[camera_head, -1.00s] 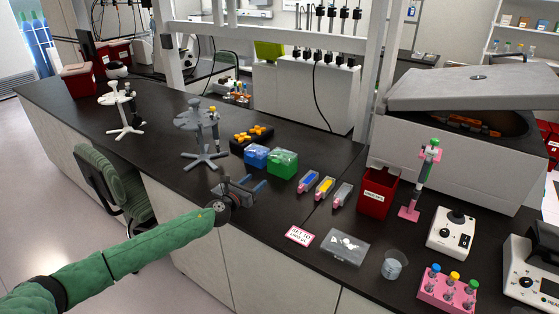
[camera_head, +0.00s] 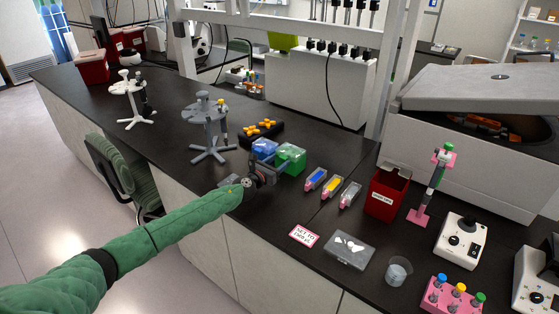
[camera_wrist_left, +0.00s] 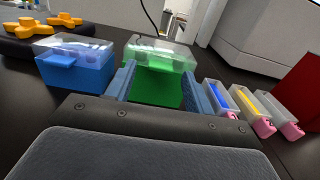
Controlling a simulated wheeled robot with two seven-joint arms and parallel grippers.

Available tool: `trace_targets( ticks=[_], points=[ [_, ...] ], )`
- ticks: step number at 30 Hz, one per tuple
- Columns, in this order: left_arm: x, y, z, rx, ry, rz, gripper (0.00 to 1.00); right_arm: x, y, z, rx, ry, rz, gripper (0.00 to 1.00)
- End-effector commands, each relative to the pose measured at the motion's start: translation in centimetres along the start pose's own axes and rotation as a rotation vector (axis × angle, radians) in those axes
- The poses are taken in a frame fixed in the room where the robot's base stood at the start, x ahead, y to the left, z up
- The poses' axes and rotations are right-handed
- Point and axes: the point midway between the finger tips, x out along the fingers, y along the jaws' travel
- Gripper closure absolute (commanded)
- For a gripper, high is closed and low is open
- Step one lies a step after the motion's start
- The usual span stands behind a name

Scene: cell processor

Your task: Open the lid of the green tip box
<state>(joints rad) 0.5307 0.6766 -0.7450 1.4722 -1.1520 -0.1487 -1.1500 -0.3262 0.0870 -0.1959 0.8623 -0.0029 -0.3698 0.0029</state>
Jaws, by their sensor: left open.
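The green tip box (camera_head: 291,158) stands on the black bench, with its clear lid down, beside the blue tip box (camera_head: 263,148). In the left wrist view the green tip box (camera_wrist_left: 158,82) is straight ahead, with the blue tip box (camera_wrist_left: 76,66) to its left. My left gripper (camera_head: 272,163) is open, low in front of the green box. In the left wrist view its blue fingers (camera_wrist_left: 158,90) stand on either side of the green box's front. I cannot tell whether they touch it. My right gripper is not in view.
Small tip trays (camera_head: 332,186) lie right of the green box, with a red waste bin (camera_head: 386,191) beyond them. A pipette stand (camera_head: 208,125) and a dark rack with yellow pieces (camera_head: 262,133) stand to the left and behind. The bench front near my left arm is clear.

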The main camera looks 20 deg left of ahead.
Motion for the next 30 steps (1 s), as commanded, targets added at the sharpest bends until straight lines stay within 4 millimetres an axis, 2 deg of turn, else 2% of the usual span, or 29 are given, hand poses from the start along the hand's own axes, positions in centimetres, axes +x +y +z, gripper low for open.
trace_targets(
  ticks=[6, 14, 15, 23, 30],
  points=[
    [1.15, -0.02, 0.06, 0.0, 0.0, 0.0, 0.47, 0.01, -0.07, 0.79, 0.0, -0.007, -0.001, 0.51],
    [1.24, -0.02, 0.02, 0.0, 0.0, 0.0, 0.47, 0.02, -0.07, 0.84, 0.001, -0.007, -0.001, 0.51],
    [1.23, -0.02, 0.02, 0.0, 0.0, 0.0, 0.49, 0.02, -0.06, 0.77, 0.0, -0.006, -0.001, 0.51],
    [1.22, -0.01, 0.01, 0.0, 0.0, 0.0, 1.0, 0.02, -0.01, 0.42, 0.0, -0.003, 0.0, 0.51],
    [1.07, 0.37, 0.05, 0.001, 0.0, 0.0, 1.0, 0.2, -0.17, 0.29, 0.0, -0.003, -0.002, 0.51]
  ],
)
